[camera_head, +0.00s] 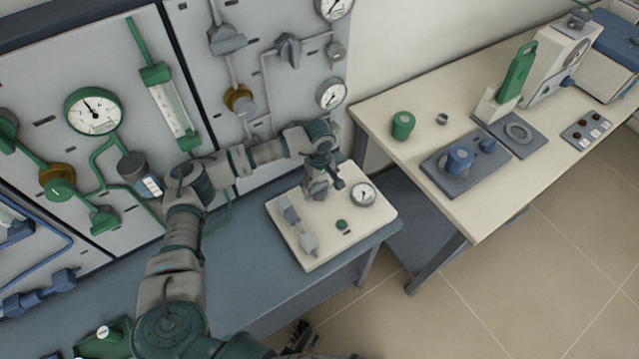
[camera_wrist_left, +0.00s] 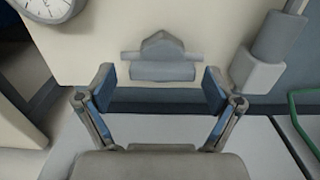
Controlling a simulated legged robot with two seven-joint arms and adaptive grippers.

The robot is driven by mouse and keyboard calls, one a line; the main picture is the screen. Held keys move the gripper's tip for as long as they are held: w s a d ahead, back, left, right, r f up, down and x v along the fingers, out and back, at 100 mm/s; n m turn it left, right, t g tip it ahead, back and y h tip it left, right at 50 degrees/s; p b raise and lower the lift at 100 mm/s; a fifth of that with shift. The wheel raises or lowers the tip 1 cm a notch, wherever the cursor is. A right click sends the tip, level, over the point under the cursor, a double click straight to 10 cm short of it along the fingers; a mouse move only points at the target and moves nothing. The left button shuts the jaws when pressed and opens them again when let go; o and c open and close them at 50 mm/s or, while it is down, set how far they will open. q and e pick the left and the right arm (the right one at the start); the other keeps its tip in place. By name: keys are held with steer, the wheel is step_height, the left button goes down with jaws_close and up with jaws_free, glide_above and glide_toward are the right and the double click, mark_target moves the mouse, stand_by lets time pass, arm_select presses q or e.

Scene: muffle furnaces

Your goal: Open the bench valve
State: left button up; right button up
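The bench valve is probably the grey fitting (camera_wrist_left: 162,58) with a peaked top and a wide bar, on the cream plate in the left wrist view. In the head view my left gripper (camera_head: 318,188) points down over the cream plate (camera_head: 318,252) and hides most of that fitting. In the left wrist view my left gripper (camera_wrist_left: 160,90) is open, its two fingers wide apart. The fitting lies ahead between the fingertips, with no visible contact. A dark part at the bottom edge of the head view looks like my right gripper (camera_head: 301,338); its fingers are unclear.
The plate also carries a round gauge (camera_head: 362,194), grey pipe fittings (camera_head: 290,209) and a small green knob (camera_head: 342,225). A panel of gauges and valves (camera_head: 60,85) stands behind my left arm. A second table (camera_head: 385,147) is at the right, with floor between.

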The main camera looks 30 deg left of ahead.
mark_target(319, 186)
arm_select(q)
steer(key=shift+f, duration=0.1)
step_height(319, 186, up, 7)
steer(key=shift+r, duration=0.2)
stand_by(0.4)
stand_by(0.6)
